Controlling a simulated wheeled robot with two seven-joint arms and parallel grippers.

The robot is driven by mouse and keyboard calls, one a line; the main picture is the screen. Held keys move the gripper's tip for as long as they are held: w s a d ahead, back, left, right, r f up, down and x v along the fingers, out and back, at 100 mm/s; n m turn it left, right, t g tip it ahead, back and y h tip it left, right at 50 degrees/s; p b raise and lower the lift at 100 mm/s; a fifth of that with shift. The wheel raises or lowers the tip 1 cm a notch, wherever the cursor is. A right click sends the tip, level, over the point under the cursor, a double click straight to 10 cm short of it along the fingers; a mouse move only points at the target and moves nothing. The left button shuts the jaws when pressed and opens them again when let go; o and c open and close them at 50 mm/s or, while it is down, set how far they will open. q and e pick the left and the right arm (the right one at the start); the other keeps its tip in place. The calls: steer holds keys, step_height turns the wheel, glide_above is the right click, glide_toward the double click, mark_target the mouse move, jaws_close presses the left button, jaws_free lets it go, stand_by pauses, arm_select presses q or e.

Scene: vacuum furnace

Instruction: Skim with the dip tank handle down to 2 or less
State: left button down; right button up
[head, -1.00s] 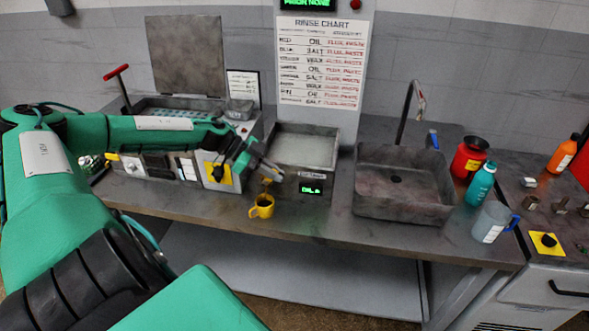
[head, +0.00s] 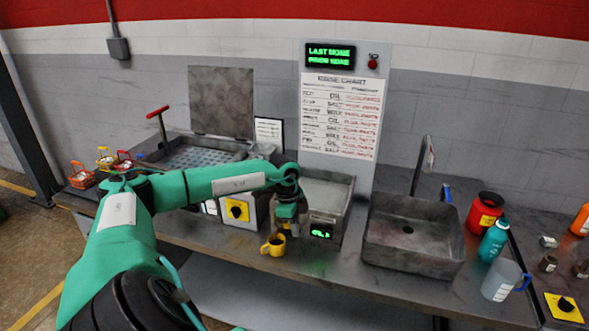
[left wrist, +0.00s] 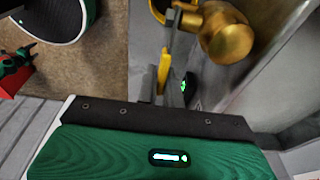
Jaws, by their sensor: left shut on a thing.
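The dip tank (head: 348,205) stands on the bench, pale liquid inside, with a lit green display (head: 321,233) on its front. The display starts with "OIL"; its number is too small to read. My left gripper (head: 284,226) is at the tank's front left corner, pointing down. In the left wrist view its fingers (left wrist: 166,70) are shut on a thin yellow piece, which looks like the dip tank handle (left wrist: 164,68), beside a round brass fitting (left wrist: 224,36). My right gripper is not in view.
A sink (head: 408,240) with a tap is right of the tank. A red container (head: 484,214), a teal bottle (head: 494,240) and a clear jug (head: 501,280) stand farther right. An open-lidded basin (head: 190,155) and small baskets (head: 82,176) are left. A rinse chart (head: 340,115) hangs behind.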

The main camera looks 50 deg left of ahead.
arm_select(q)
steer(key=shift+d+f+g+y, duration=0.1)
steer(key=shift+f+g+y, duration=0.4)
steer(key=shift+f+y, duration=0.25)
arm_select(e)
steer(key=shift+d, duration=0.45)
arm_select(q)
steer(key=c, duration=1.5)
jaws_free()
steer(key=shift+c, duration=0.2)
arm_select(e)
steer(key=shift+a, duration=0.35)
arm_select(q)
steer(key=shift+r, duration=0.1)
steer(key=shift+r, duration=0.2)
step_height(320, 180, up, 13)
steer(key=b, duration=0.3)
steer(key=shift+w+r, duration=0.15)
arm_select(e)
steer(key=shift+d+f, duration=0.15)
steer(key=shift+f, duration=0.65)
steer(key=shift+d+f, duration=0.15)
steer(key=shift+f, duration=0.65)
